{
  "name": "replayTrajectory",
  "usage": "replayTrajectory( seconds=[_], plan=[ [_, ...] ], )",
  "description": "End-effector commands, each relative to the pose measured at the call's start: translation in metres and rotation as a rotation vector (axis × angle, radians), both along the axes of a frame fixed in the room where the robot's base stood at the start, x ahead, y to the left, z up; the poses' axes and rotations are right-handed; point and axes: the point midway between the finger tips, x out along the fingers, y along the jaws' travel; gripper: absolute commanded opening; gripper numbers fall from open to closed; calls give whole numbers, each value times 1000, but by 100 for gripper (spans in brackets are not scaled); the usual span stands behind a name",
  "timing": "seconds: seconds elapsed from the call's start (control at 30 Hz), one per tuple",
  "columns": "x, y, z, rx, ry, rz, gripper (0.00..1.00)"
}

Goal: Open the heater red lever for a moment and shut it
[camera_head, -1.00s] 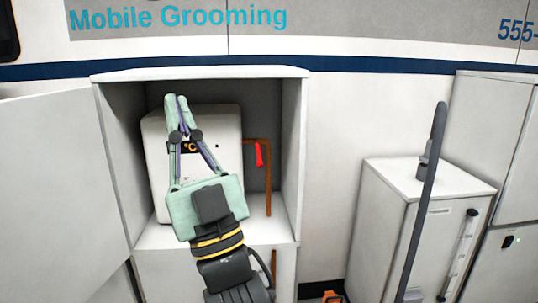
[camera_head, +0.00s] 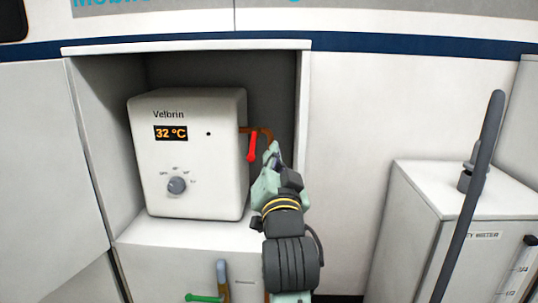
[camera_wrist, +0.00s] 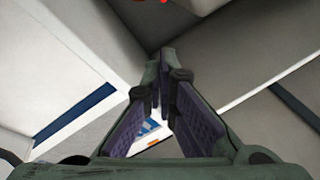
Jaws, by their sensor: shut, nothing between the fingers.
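The white heater (camera_head: 190,205) stands in the open cabinet, with an orange 32 °C display (camera_head: 171,133) and a grey dial (camera_head: 177,186). The red lever (camera_head: 252,147) hangs down, slightly tilted, from the copper pipe (camera_head: 265,133) at the heater's right side. My gripper (camera_head: 272,150) is just right of the lever, its fingers shut and empty. I cannot tell whether it touches the lever. In the wrist view, the fingertips (camera_wrist: 166,52) meet, and a bit of red shows at the top edge.
The cabinet's right wall (camera_head: 303,120) is close to my gripper. Below the cabinet floor are a green-handled valve (camera_head: 204,298) and a pipe. A white tank with a dark pole in front stands at the right.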

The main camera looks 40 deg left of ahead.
Motion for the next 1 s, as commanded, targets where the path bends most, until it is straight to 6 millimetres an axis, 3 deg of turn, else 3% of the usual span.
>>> replayTrajectory(
  seconds=[0.4,0.6,1.0],
  plan=[
    [64,55,20,-3,1,2,0],
    [62,72,-4,-3,-1,1,0],
    [61,77,-10,0,-3,0,0]
  ],
)
